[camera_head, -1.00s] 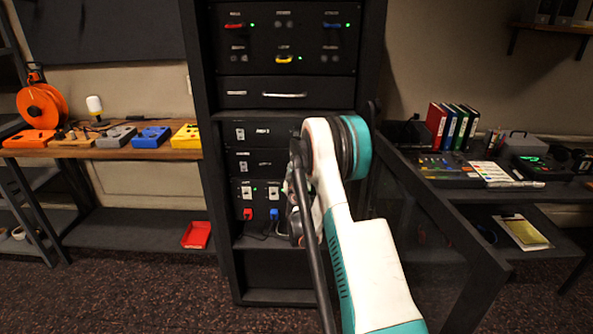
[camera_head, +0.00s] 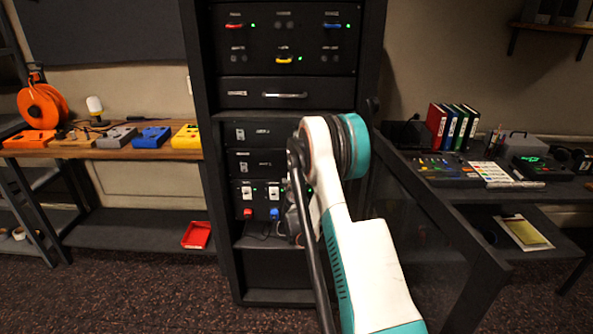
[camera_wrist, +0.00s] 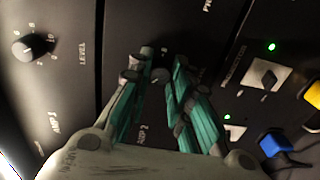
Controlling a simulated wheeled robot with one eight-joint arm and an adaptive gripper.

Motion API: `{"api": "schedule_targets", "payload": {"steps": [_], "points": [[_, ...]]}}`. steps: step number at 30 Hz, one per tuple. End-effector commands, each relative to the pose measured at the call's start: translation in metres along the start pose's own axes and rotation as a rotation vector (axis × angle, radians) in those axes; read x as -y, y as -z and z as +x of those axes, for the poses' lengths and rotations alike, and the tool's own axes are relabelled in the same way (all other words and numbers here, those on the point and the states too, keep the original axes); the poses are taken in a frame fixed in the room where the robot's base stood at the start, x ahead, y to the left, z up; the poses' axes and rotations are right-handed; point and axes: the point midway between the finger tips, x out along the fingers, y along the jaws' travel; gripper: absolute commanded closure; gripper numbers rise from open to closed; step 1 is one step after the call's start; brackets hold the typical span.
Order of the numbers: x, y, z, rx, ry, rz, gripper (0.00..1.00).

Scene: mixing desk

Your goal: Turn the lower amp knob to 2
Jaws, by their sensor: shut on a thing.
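In the wrist view, the lower amp knob (camera_wrist: 160,75) is a small dark round knob on a black panel, with a faint label beside it. My gripper (camera_wrist: 163,68) has its teal fingers on either side of this knob and is shut on it. The fingers hide part of the knob and its scale, so I cannot read its setting. The upper amp knob (camera_wrist: 30,46), with a white scale and a LEVEL label, is on the panel to the left. In the head view, the lower amp panel (camera_head: 256,164) shows in the rack, but my arm hides the knob.
Close to my gripper in the wrist view are a switch (camera_wrist: 266,75), a blue plug (camera_wrist: 275,142) and a yellow part (camera_wrist: 314,94). In the head view, a desk (camera_head: 470,195) stands right of the rack and a wooden bench (camera_head: 110,153) left.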

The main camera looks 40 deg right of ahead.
Motion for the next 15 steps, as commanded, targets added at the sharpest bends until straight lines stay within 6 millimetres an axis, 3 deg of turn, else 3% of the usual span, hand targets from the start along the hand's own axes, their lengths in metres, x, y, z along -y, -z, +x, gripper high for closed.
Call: {"api": "schedule_targets", "payload": {"steps": [15], "points": [[0.0014, 0.0024, -0.0009, 0.020, 0.004, -0.466, 1.00]]}}
